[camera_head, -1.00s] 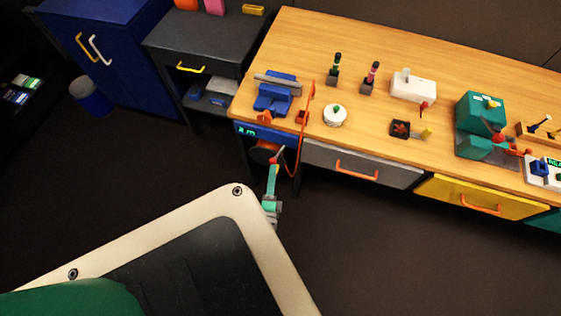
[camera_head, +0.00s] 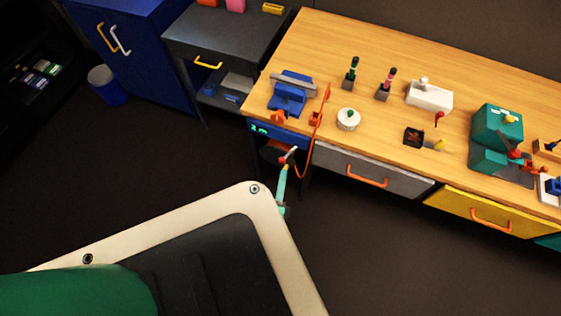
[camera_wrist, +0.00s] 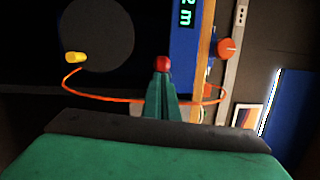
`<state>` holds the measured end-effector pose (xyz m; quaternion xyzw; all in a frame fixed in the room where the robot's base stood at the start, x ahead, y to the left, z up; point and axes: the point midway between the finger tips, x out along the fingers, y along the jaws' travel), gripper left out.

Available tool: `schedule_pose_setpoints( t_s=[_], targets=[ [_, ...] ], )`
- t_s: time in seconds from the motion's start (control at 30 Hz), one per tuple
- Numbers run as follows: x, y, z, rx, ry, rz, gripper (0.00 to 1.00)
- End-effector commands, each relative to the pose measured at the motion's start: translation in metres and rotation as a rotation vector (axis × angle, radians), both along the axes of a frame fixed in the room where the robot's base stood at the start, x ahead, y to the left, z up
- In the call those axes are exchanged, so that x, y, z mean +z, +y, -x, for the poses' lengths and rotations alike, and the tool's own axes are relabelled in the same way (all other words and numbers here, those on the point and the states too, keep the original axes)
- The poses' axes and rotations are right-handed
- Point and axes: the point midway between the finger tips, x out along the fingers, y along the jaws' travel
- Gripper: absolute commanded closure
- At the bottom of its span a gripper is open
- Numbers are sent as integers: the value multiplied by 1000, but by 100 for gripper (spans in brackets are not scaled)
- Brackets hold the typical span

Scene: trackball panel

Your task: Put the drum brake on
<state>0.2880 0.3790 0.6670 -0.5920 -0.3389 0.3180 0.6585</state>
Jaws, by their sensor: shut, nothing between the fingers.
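A dark round drum face (camera_wrist: 97,35) is at the upper left of the wrist view, with a yellow knob (camera_wrist: 75,57) at its lower left. In the head view, the dark drum (camera_head: 273,155) sits under the bench's left end, partly hidden. My gripper (camera_wrist: 163,78) is shut and points at that area. A red knob (camera_wrist: 163,63) appears right at the fingertips; I cannot tell whether they touch it. In the head view my gripper (camera_head: 283,175) is just below the drum, in front of the bench. I cannot clearly make out which part is the brake.
An orange cable (camera_wrist: 90,95) loops around the front of my fingers. A blue panel with a green display (camera_head: 265,131) is above the drum. A grey drawer (camera_head: 360,169) is to the right. The floor (camera_head: 390,260) in front is clear.

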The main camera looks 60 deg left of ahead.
Motion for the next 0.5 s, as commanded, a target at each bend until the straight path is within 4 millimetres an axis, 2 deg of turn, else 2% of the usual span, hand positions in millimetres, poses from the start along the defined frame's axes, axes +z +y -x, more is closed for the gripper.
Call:
schedule_pose_setpoints(
  t_s=[0.07, 0.3, 0.5],
  targets=[
    [-2, -15, 1, 0, 0, 1, 100],
    [-6, -51, 37, 1, 3, 0, 100],
    [-7, -74, 60, 1, 2, 0, 100]
  ],
)
